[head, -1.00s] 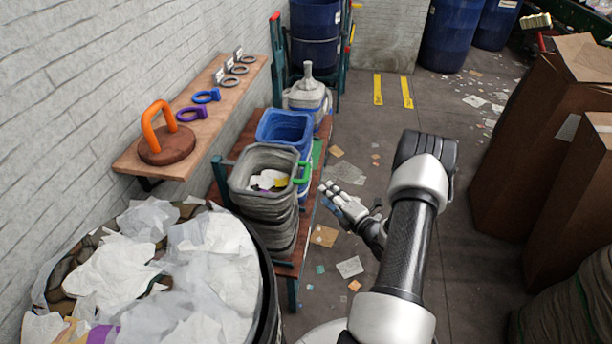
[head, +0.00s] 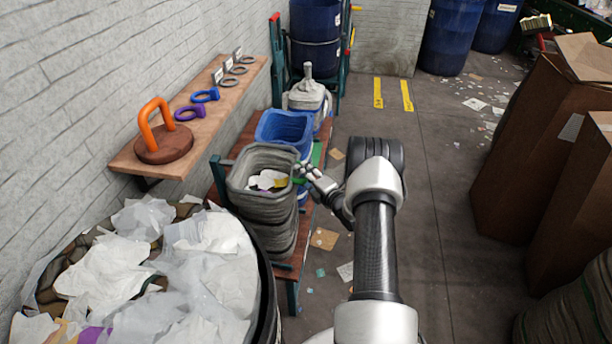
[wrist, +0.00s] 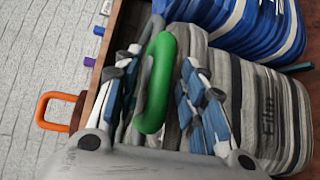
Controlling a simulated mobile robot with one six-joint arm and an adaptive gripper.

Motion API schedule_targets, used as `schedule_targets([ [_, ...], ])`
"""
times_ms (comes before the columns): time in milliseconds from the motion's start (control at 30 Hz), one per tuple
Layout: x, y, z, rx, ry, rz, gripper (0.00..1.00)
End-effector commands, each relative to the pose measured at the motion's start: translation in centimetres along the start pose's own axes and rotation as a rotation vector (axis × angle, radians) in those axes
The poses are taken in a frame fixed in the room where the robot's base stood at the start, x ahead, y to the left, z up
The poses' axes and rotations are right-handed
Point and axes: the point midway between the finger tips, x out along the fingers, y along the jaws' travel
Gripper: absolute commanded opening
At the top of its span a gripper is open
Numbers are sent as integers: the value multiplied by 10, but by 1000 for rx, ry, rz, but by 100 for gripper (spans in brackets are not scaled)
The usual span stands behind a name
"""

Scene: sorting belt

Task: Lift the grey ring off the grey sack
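In the wrist view, my gripper (wrist: 158,62) is open, with its fingers on either side of a green ring (wrist: 155,85); I cannot tell whether they touch it. A grey curved edge shows just left of the green ring, partly hidden by a finger. The open grey sack (head: 262,205), with scraps in it, stands on the bench beside my gripper (head: 303,174) in the head view. A striped grey sack side marked "Film" (wrist: 262,105) fills the wrist view's right. A tied grey sack (head: 305,97) stands farther back; I cannot make out a grey ring on it.
A blue open sack (head: 285,128) stands between the grey ones. A wall shelf (head: 215,122) holds an orange handle (head: 157,125), purple ring (head: 188,113), blue ring (head: 206,95) and several grey rings. A bin of paper fills the front left.

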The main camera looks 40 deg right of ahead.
Motion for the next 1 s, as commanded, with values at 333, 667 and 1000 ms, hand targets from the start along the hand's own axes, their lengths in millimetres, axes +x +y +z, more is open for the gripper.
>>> schedule_targets([
  [333, 0, 0, 0, 0, 0, 0, 22],
  [667, -1, -1, 0, 0, 0, -2, 0],
  [1000, -1, -2, -1, -2, 1, -5, 0],
])
